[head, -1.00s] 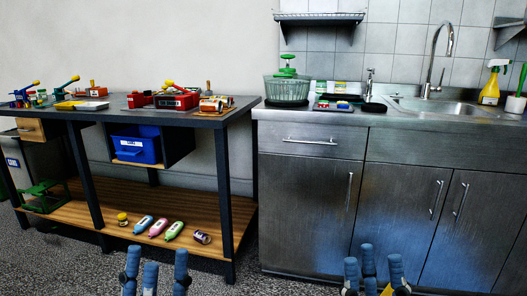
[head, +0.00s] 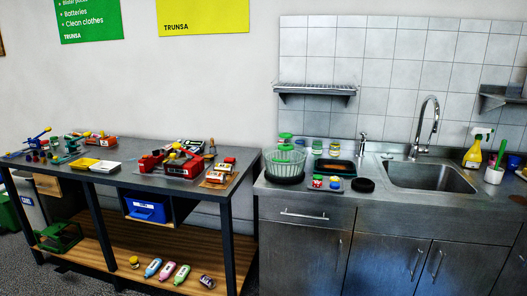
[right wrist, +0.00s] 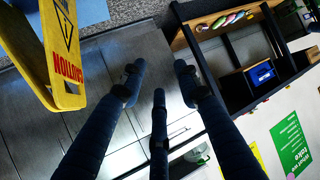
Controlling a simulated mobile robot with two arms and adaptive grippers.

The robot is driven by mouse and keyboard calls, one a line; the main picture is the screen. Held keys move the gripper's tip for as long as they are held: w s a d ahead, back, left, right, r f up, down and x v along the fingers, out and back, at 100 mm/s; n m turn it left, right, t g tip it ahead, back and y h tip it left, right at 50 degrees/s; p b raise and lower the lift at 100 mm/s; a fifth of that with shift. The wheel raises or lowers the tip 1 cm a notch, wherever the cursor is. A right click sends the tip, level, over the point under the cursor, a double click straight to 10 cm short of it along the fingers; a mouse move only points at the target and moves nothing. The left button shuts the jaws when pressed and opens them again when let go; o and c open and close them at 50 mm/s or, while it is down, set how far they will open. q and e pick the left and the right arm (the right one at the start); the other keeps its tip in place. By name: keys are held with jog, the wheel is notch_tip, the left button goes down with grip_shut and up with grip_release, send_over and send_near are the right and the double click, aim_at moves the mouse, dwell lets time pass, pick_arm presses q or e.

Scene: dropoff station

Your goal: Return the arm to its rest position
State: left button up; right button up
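My right gripper (right wrist: 158,80) shows in the right wrist view. Its blue fingers stand apart with nothing between them, so it is open and empty. Beyond the fingertips are the grey cabinet fronts (right wrist: 95,85), at some distance. Neither gripper shows in the head view now. My left gripper is out of view in every current frame.
A yellow caution sign (right wrist: 55,50) is close on the left of the right wrist view. A dark workbench (head: 135,162) with tools stands left; a steel counter (head: 310,195) with a sink (head: 430,175) stands right. Grey floor (right wrist: 115,10) shows.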

pick_arm(q)
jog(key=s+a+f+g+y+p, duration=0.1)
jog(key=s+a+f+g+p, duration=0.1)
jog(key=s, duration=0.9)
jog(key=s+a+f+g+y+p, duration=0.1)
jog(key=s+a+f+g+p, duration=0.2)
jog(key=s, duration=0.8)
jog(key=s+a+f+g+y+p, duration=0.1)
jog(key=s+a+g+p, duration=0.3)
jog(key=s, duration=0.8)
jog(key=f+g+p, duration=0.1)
jog(key=p, duration=0.1)
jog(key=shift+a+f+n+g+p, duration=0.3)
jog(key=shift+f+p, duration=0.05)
pick_arm(e)
jog(key=s+d+f+g+h, duration=0.1)
jog(key=s+d+f+g, duration=0.1)
jog(key=s, duration=0.9)
jog(key=s+d+f+g+h, duration=0.1)
jog(key=s+d+f+g, duration=0.2)
jog(key=s, duration=0.8)
jog(key=s+d+f+g+h, duration=0.1)
jog(key=s+d+g, duration=0.3)
jog(key=s, duration=0.8)
jog(key=shift+d+f+m+g, duration=0.3)
jog(key=shift+f+g, duration=0.5)
jog(key=shift+f, duration=0.05)
